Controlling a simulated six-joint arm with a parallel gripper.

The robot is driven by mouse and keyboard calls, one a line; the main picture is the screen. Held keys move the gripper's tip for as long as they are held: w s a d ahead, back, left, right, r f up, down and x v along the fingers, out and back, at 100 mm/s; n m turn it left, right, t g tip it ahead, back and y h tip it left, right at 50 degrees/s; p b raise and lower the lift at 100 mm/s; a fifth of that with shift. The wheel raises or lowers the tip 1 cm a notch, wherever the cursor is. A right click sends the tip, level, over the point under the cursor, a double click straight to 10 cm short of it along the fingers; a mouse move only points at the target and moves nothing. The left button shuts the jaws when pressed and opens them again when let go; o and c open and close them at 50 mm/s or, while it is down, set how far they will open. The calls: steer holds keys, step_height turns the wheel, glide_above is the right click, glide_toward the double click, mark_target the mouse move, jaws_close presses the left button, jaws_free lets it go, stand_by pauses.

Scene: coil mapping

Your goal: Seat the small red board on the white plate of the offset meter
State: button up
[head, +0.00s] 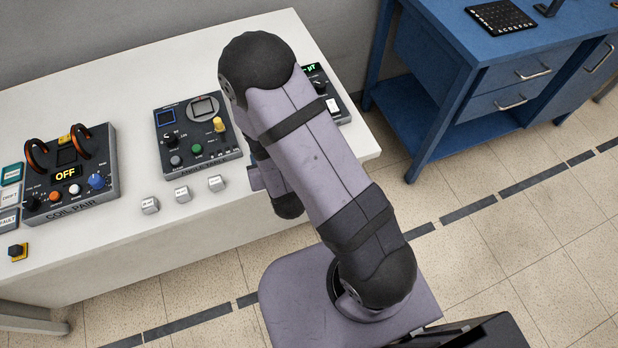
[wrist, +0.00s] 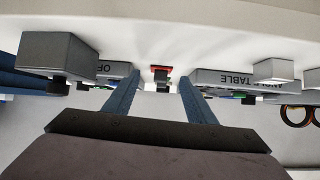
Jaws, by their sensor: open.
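The small red board (wrist: 161,69) shows in the wrist view as a red strip with a dark part on it. It lies on the white bench beyond my fingertips, lined up between them; in the head view my arm hides it. My gripper (wrist: 159,84) is open and empty, with one blue finger on each side of the view's middle. The offset meter (head: 325,92) is at the bench's right end, partly behind my arm, with a green display. Its white plate seems to be the pale patch (head: 333,105) on it. In the wrist view only part of its lettered front (wrist: 113,69) shows.
The angle table box (head: 197,135) and coil pair box (head: 72,172), reading OFF, stand left along the white bench (head: 110,85).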

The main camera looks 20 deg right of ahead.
steer(key=shift+s+d+r+g, duration=0.1)
steer(key=shift+s+r+g, duration=0.1)
steer(key=shift+g, duration=0.7)
steer(key=shift+s+g, duration=0.4)
steer(key=shift+g, duration=0.1)
steer(key=s+d+r+g, duration=0.2)
steer(key=s+r+g, duration=0.2)
steer(key=s, duration=0.4)
steer(key=s+d+r+n+g, duration=0.1)
steer(key=s+d+r+g, duration=0.2)
steer(key=s, duration=0.6)
step_height(320, 180, up, 3)
steer(key=shift+s+d+f+g, duration=0.2)
steer(key=shift+s+d+g, duration=0.1)
steer(key=shift+g, duration=0.6)
steer(key=shift+c, duration=1.1)
steer(key=shift+a, duration=0.15)
